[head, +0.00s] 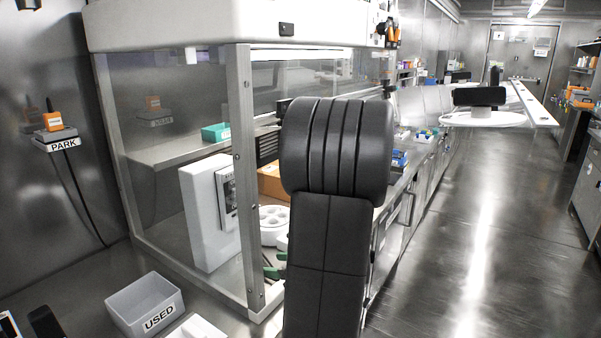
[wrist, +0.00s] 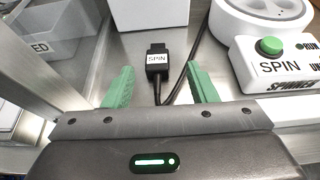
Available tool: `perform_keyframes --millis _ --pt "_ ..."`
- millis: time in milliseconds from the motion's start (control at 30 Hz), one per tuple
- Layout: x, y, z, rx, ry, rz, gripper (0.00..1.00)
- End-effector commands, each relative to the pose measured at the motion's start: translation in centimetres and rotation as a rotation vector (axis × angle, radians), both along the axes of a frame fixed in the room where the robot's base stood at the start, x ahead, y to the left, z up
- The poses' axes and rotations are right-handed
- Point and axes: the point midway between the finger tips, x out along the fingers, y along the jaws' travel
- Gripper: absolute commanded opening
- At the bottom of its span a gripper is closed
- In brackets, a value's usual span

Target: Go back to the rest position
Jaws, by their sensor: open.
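My gripper (wrist: 160,88) shows in the wrist view with its two green fingers apart and nothing held between them. A black plug labelled SPIN (wrist: 157,62) lies on the metal surface just beyond and between the fingertips, with its black cable running back toward the gripper. In the head view my dark arm stands in the middle and hides part of the bench. Green finger parts of my gripper (head: 274,272) show low beside the arm, inside the clear-walled enclosure (head: 240,180).
A spinner with a green SPIN button (wrist: 270,46) stands right of the gripper. A metal frame post (wrist: 40,70) is close on the left. A grey USED bin (head: 145,303) sits outside the enclosure. A PARK holder (head: 57,137) is on the left wall. The right aisle floor is clear.

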Motion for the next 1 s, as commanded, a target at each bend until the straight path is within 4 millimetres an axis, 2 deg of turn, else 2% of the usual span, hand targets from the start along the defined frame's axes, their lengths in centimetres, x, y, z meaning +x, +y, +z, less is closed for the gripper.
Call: perform_keyframes --millis 200,400,567,1000 --pt "2.0 3.2 -1.7 0.001 0.002 0.003 0.52" --pt "3.2 5.0 -2.6 0.0 0.002 0.001 0.52" --pt "3.4 5.2 -3.3 0.0 0.001 0.0 0.52" --pt "3.6 5.0 -3.1 -0.002 -0.001 -0.008 0.52"
